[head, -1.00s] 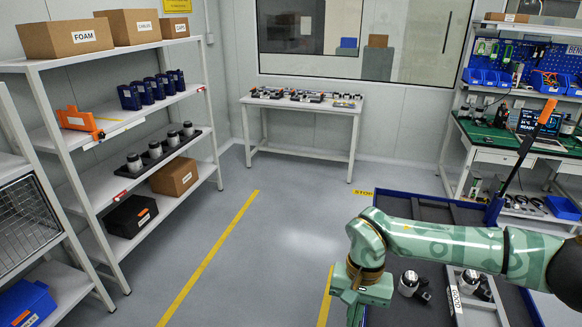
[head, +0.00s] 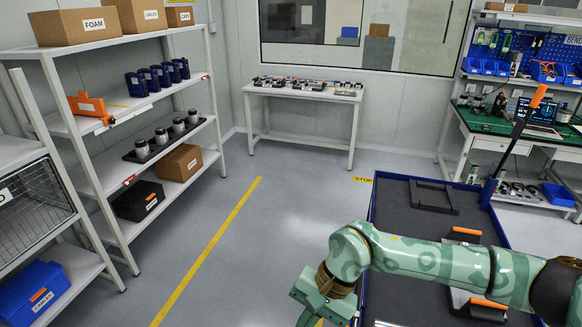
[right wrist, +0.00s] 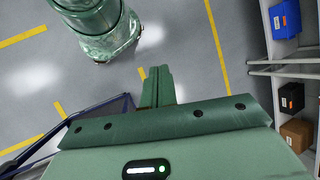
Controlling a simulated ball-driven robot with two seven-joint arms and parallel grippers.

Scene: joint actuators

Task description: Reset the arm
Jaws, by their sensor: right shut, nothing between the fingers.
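My right arm comes in from the right in the head view. Its green gripper body (head: 322,296) hangs at the lower edge, left of the blue-edged cart (head: 374,205); its fingertips are not clear there. In the right wrist view the right gripper's fingers (right wrist: 158,76) are together and hold nothing, above the grey floor. My left gripper is not in view. Several silver-and-black actuators stand in a dark tray (head: 131,157) on the left shelf.
The cart's dark top carries a black frame (head: 434,197) and an orange-handled item (head: 466,231), partly covered by my arm. A white shelf (head: 72,179) with boxes stands left, a white table (head: 303,91) at the back. The floor (head: 270,225) between them is clear.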

